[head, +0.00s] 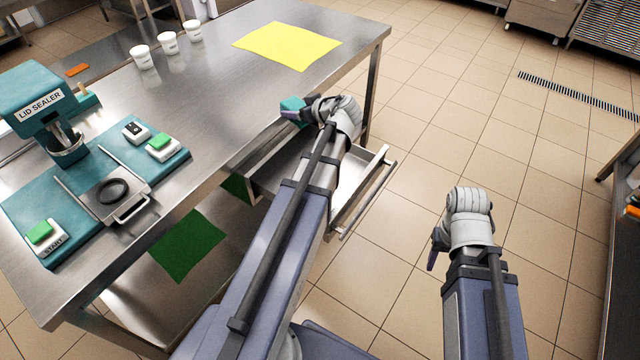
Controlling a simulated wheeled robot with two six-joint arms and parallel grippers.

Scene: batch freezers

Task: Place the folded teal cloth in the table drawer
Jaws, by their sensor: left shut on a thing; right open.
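The folded teal cloth (291,104) shows as a small patch at the tip of my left gripper (300,110), near the table's right edge. My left gripper is shut on it; the fingers are partly hidden by the wrist. The table drawer (375,182) is pulled out below the table edge, and my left arm crosses over it. The visible part of the drawer's inside is bare metal; the rest is hidden by the arm. The cloth's height above the drawer is hard to tell. My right gripper (434,258) is open and empty over the floor, right of the drawer.
The steel table (215,100) carries a teal lid sealer (38,92), a control box (162,148), several white cups (168,42) and a yellow sheet (287,45). A green sheet (187,245) lies on the lower shelf.

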